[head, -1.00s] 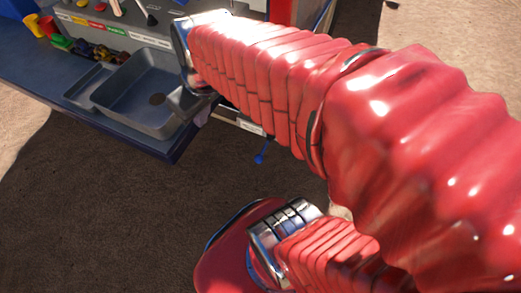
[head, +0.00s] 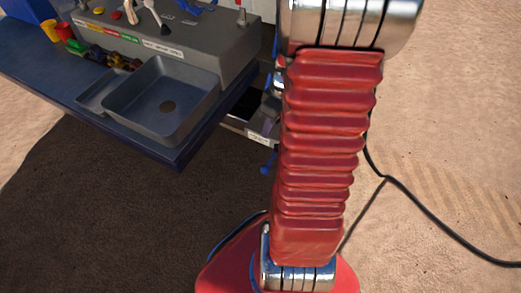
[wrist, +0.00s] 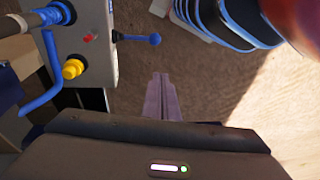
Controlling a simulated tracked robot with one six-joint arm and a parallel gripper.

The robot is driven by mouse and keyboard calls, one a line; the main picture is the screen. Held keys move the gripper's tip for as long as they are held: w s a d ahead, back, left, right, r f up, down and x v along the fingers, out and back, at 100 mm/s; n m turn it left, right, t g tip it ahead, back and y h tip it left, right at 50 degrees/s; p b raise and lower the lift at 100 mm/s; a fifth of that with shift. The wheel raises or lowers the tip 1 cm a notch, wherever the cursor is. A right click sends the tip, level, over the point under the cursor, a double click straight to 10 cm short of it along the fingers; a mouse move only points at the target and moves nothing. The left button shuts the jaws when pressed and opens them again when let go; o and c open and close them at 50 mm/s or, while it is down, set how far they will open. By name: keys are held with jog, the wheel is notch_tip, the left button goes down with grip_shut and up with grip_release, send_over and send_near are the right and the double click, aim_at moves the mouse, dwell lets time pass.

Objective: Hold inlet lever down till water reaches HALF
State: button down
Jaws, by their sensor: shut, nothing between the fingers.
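My gripper (wrist: 163,97) shows in the wrist view with its two pale fingers together and nothing between them. A blue knob (head: 267,169) shows in the head view below the bench's right end. No water level or HALF mark is visible.
A yellow knob (wrist: 72,68) and a bent blue handle (wrist: 52,75) are on the left in the wrist view. A grey basin (head: 165,98) sits on the blue bench (head: 45,70). A black cable (head: 430,222) lies on the ground at right. The ground before the bench is clear.

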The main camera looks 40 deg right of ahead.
aim_at(267, 167)
jog(key=s+d+f, duration=0.2)
jog(key=d+f, duration=0.2)
jog(key=f, duration=0.1)
jog(key=shift+s+f+y, duration=0.2)
jog(key=shift+s+y, duration=0.15)
jog(key=shift+y, duration=0.05)
jog(key=shift+a, duration=0.1)
jog(key=shift+x, duration=6.95)
